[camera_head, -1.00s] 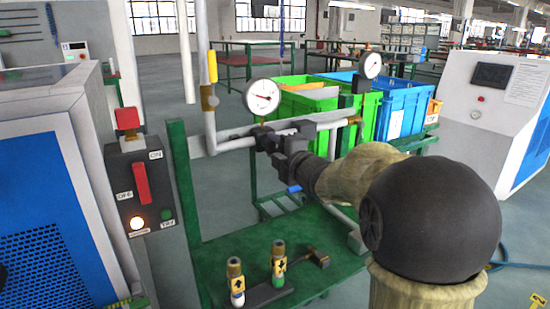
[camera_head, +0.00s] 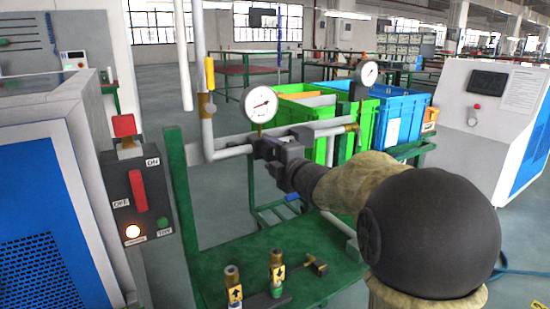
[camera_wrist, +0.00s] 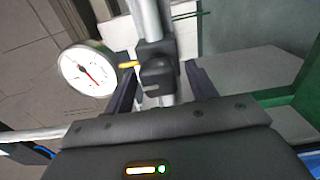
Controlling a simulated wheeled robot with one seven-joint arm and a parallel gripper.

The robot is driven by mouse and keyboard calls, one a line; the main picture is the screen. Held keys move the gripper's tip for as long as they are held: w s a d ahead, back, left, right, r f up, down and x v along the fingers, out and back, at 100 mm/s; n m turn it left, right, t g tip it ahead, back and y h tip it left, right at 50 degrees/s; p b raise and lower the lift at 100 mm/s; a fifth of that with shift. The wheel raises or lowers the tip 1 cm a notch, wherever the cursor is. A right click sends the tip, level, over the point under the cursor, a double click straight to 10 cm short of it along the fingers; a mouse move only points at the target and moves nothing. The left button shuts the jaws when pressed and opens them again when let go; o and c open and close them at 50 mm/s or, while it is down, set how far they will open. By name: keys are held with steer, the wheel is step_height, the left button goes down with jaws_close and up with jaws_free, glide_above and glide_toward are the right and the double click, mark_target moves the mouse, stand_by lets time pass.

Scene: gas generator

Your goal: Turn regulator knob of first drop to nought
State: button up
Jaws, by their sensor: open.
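In the wrist view a dark regulator with its knob (camera_wrist: 157,75) sits on a light vertical pipe. My gripper (camera_wrist: 163,70) is open, with one finger on each side of the knob; I cannot tell whether either finger touches it. A round white pressure gauge (camera_wrist: 90,68) with a red needle is left of the fingers. In the head view my gripper (camera_head: 266,148) is at the pipe just below this gauge (camera_head: 260,103). There the regulator is hard to tell apart from the dark gripper parts.
A control box with a red switch (camera_head: 138,190) stands at left beside a blue-and-white cabinet (camera_head: 50,170). Two small brass-topped valves (camera_head: 276,272) stand on the green bench (camera_head: 225,258). A second gauge (camera_head: 369,73) and green and blue crates (camera_head: 400,120) are behind.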

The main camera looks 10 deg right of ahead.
steer(key=shift+s, duration=0.15)
steer(key=p+v, duration=0.2)
steer(key=v, duration=1.5)
steer(key=shift+p, duration=0.3)
